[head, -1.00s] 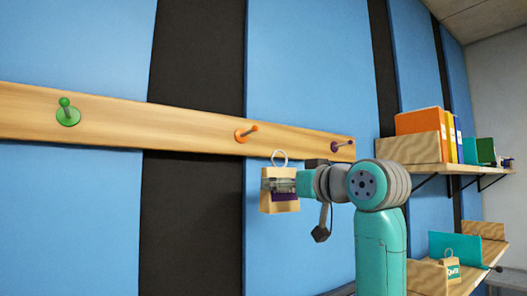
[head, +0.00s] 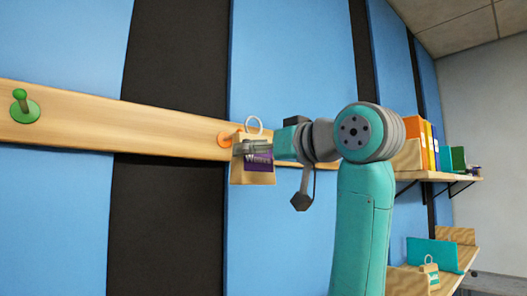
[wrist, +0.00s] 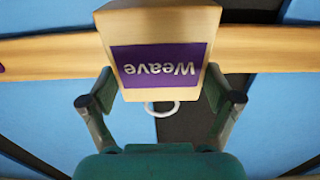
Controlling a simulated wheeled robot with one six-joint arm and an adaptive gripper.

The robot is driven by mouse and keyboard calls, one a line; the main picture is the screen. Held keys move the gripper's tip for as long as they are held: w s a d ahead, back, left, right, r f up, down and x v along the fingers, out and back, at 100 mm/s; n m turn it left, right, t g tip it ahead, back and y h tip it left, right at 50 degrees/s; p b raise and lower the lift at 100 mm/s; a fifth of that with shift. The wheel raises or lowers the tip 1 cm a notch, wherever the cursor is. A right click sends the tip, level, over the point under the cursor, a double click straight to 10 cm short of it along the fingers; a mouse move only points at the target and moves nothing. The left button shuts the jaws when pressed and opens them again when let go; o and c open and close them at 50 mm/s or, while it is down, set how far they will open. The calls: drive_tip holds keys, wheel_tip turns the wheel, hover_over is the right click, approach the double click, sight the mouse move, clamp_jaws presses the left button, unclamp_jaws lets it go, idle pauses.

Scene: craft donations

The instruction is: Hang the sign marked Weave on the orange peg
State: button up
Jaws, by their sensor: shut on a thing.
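The Weave sign (head: 253,178) is a tan, bag-shaped block with a purple label and a pale ring on top. My gripper (head: 256,150) is shut on it and holds it upright in front of the wall board. In the wrist view the sign (wrist: 158,25) sits between the two fingers of my gripper (wrist: 160,88), its lettering upside down and its ring (wrist: 161,110) clear of the fingers. The orange peg (head: 223,140) shows just left of the sign's top in the head view. The sign hides part of it, and I cannot tell the gap between ring and peg.
The wooden board (head: 75,122) runs along the blue and black wall and carries a green peg (head: 24,107) at left. My arm hides the purple peg's place in the head view. Shelves at right hold binders (head: 430,145) and another small sign (head: 430,272).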

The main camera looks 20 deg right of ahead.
drive_tip(key=shift+f+x, duration=0.3)
drive_tip(key=shift+x, duration=1.1)
drive_tip(key=shift+f+x, duration=0.25)
drive_tip(key=shift+x, duration=1.2)
drive_tip(key=shift+f+x, duration=0.3)
drive_tip(key=shift+x, duration=1.1)
drive_tip(key=o, duration=1)
